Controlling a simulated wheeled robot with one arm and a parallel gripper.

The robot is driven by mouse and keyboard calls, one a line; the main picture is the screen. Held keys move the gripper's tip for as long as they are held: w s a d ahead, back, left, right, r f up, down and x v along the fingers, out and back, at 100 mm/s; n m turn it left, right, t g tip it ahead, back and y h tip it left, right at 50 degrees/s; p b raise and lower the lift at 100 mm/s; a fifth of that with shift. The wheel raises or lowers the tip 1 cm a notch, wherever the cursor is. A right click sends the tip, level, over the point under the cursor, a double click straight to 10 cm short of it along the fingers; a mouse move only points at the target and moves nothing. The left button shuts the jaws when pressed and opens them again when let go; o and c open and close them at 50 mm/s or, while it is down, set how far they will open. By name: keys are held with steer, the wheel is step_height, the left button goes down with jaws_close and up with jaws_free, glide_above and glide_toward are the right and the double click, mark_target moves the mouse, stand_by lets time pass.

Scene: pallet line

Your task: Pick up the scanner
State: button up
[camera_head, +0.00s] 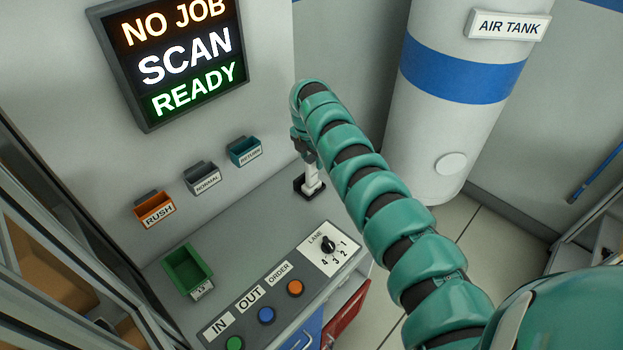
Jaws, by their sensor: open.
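A small white upright thing, which looks like the scanner (312,175), stands in a black holder (301,190) at the back right corner of the grey counter. My teal arm reaches over from the lower right and bends down at its far end. My gripper (307,160) is open, pointing down at the top of the scanner. The arm's end partly hides the scanner's upper part. I cannot tell whether the fingers are around the scanner or just above it.
The counter holds a green bin (188,270) and a panel with buttons and a lane dial (328,244). Orange (153,208), grey (202,178) and teal (244,151) wall trays hang behind, below a sign (175,60). An air tank (455,100) stands at right.

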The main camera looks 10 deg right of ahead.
mark_target(312, 174)
steer(key=shift+w+d+f+b, duration=0.15)
steer(key=shift+f+b, duration=0.35)
steer(key=shift+f, duration=0.9)
jaws_close()
